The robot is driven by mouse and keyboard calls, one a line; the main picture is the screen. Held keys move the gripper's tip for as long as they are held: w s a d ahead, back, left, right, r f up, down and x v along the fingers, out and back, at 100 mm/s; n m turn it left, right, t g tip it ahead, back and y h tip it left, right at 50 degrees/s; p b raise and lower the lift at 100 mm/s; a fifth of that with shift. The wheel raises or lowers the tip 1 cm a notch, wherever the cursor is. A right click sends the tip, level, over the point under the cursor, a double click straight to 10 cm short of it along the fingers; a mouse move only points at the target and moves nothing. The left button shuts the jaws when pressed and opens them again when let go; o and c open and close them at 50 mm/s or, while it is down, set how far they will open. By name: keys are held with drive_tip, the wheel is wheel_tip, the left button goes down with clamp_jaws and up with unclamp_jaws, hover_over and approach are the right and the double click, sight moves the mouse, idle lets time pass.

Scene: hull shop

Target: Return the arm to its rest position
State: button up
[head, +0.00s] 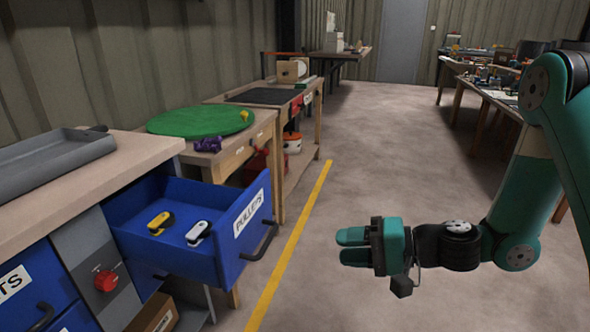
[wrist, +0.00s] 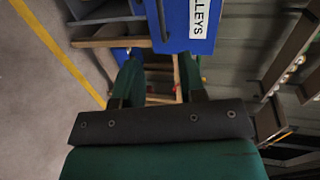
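My gripper (head: 342,247) hangs over the open floor in the head view, with its green fingers pointing left. It is to the right of the open blue drawer and apart from it. In the wrist view my gripper (wrist: 158,62) shows two fingers spread apart with nothing held between them. My arm bends down from the right edge of the head view to the gripper.
The blue drawer (head: 228,240), labelled PULLEYS, stands pulled out and holds a yellow pulley (head: 160,223) and a white pulley (head: 198,233). A grey tray (head: 60,160) lies on the bench. Green mat (head: 190,122) lies beyond. Floor right of the yellow line (head: 290,245) is clear.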

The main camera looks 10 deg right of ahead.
drive_tip(key=s+a+r+n+g+h, duration=0.4)
drive_tip(key=s+a+r+n+g, duration=0.15)
drive_tip(key=s+n, duration=0.3)
drive_tip(key=s+d+r+n+h, duration=0.1)
drive_tip(key=s+d+r+h, duration=0.15)
drive_tip(key=s, duration=0.25)
drive_tip(key=s+d+r+n+h, duration=0.2)
drive_tip(key=s+r+h, duration=0.1)
drive_tip(key=s, duration=0.2)
wheel_tip(320, 180, up, 31)
drive_tip(key=p, duration=3.1)
drive_tip(key=shift+s+d, duration=0.3)
drive_tip(key=shift+d, duration=0.05)
drive_tip(key=shift+m+h, duration=0.25)
